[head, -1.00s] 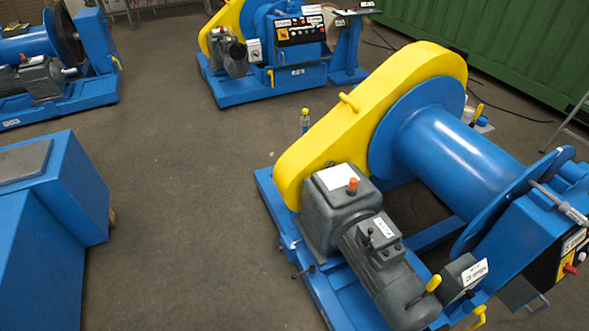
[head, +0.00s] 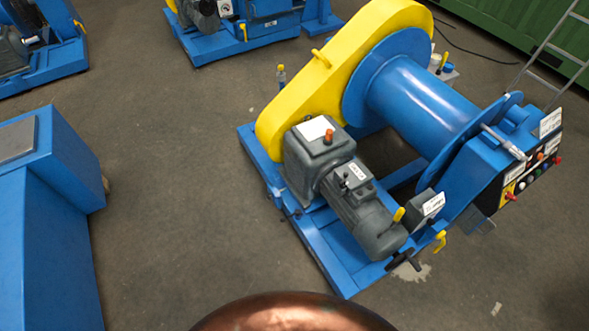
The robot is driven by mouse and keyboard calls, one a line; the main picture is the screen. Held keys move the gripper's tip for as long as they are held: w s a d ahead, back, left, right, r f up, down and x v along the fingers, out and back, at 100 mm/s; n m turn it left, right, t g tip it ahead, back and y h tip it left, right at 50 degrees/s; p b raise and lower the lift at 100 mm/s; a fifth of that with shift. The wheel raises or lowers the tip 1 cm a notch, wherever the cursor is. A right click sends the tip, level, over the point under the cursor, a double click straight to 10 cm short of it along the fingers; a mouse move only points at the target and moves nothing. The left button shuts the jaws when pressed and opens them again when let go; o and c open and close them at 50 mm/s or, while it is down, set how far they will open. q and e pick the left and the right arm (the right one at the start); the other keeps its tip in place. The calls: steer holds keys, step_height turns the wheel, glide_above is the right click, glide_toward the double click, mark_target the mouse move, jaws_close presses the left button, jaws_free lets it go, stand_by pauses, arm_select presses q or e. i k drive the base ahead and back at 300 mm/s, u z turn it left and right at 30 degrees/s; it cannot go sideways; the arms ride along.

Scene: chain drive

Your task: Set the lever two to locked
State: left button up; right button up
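The winch machine (head: 395,85) stands at the upper right, with a blue drum, a yellow chain guard (head: 330,75) and a grey motor with gearbox (head: 320,165). Yellow-handled levers show on it: one (head: 399,214) by the motor's end and one (head: 440,238) at the frame's near right corner. Another yellow handle (head: 443,62) stands beyond the drum. I cannot tell which is lever two or read its labels. Neither of my grippers is in view.
A control panel with coloured buttons (head: 530,175) is at the machine's right end. A blue block (head: 50,200) fills the left edge. A copper-coloured rounded surface (head: 293,315) shows at the bottom. More machines stand behind. The floor between is clear.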

mark_target(297, 212)
steer(key=z, duration=2.55)
steer(key=k, duration=0.5)
steer(key=u, duration=1.45)
